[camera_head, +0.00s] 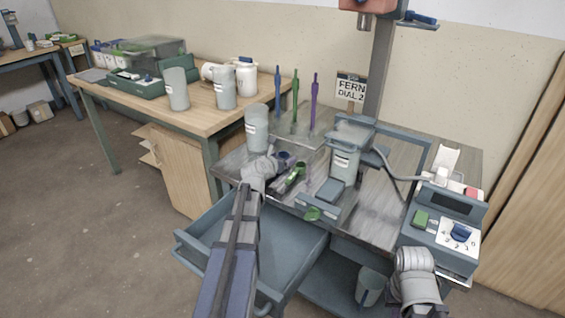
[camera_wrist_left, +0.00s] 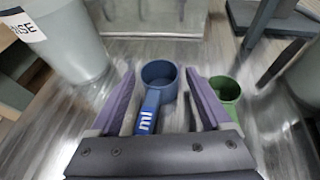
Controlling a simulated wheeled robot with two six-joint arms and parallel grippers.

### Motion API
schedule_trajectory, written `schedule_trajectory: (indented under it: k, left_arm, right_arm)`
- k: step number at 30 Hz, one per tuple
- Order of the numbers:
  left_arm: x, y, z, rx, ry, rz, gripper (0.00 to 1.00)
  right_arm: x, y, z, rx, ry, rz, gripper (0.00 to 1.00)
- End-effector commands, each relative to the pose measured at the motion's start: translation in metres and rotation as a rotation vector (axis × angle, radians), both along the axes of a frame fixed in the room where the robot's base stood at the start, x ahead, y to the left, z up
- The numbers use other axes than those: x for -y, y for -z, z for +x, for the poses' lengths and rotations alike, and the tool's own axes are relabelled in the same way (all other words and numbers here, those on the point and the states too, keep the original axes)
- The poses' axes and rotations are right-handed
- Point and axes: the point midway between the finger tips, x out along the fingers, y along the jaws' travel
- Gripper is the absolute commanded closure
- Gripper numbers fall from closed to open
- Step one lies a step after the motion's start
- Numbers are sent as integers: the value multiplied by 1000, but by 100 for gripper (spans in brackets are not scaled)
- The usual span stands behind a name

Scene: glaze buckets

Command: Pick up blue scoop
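The blue scoop (camera_wrist_left: 158,75) lies on the metal bench top, its round cup away from me and its "ml" handle toward me in the left wrist view. In the head view its cup (camera_head: 284,156) shows small beside my left gripper (camera_head: 281,168). In the left wrist view my left gripper (camera_wrist_left: 160,76) is open, with purple-grey fingers on either side of the scoop's handle and cup. I cannot tell whether either finger touches it. My right arm's wrist (camera_head: 415,270) shows at the bottom right; its fingers cannot be made out.
A green scoop (camera_wrist_left: 228,90) lies just right of the right finger. A pale labelled bucket (camera_wrist_left: 68,38) stands close on the left. In the head view a mixer bucket (camera_head: 344,163), a dial box (camera_head: 445,225) and an open drawer (camera_head: 190,246) are near.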

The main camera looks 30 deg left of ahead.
Motion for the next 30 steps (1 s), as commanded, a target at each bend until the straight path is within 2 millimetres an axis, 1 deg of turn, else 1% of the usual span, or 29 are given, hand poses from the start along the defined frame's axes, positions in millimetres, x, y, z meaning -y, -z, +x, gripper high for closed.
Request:
schedule_trajectory:
  k: [1,2,21,30]
  left_arm:
    - [0,0,0,0,0,0,25]
    - [0,0,0,0,0,0,29]
    - [0,0,0,0,0,0,100]
    - [0,-1,0,0,0,0,100]
  right_arm:
    - [0,0,0,0,0,0,100]
    - [0,0,0,0,0,0,100]
    - [0,0,0,0,0,0,100]
    - [0,-1,0,0,0,0,100]
